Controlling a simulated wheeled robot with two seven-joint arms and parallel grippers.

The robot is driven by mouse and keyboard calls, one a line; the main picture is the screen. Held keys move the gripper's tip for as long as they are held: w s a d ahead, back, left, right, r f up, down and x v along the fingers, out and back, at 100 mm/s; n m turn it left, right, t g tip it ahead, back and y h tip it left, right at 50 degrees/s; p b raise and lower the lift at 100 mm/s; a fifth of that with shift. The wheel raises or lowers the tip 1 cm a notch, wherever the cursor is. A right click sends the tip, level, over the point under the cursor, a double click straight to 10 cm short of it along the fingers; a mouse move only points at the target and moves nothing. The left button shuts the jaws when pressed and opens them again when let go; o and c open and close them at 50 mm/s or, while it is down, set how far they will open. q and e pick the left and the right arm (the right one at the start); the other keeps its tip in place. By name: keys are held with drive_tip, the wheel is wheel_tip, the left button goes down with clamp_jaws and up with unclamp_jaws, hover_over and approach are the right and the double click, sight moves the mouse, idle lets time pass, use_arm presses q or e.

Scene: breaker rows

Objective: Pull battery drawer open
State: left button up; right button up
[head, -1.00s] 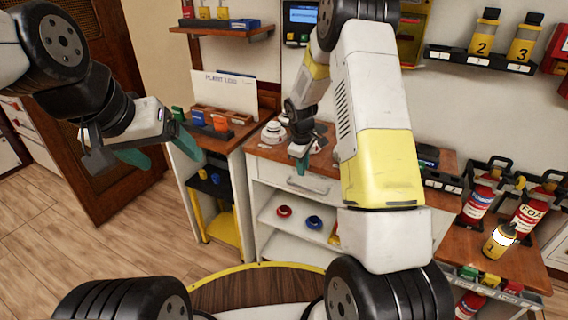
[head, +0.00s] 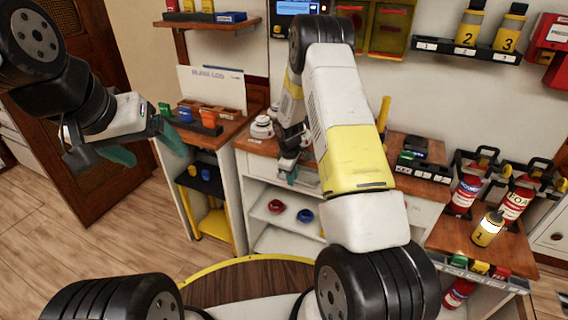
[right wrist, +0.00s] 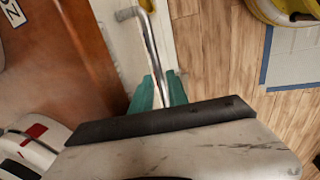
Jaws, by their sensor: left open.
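The battery drawer (head: 262,163) has a white front just under the wooden counter and looks closed or nearly so; my right arm hides part of it. Its metal bar handle (right wrist: 150,45) shows in the right wrist view. My right gripper (head: 290,173) is at the drawer front. In the right wrist view its teal fingers (right wrist: 161,90) lie on either side of the bar, with little gap, and look shut on it. My left gripper (head: 145,148) is open and empty in the air at the left, away from the drawer.
Below the drawer an open shelf holds a red knob (head: 276,206) and a blue knob (head: 305,215). A white and red round device (head: 262,127) stands on the counter. Fire extinguishers (head: 466,190) stand at the right. Wooden floor (head: 110,235) is free at the left.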

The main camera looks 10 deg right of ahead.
drive_tip(key=shift+c, duration=0.2)
clamp_jaws()
drive_tip(key=shift+r, duration=0.1)
idle(1.0)
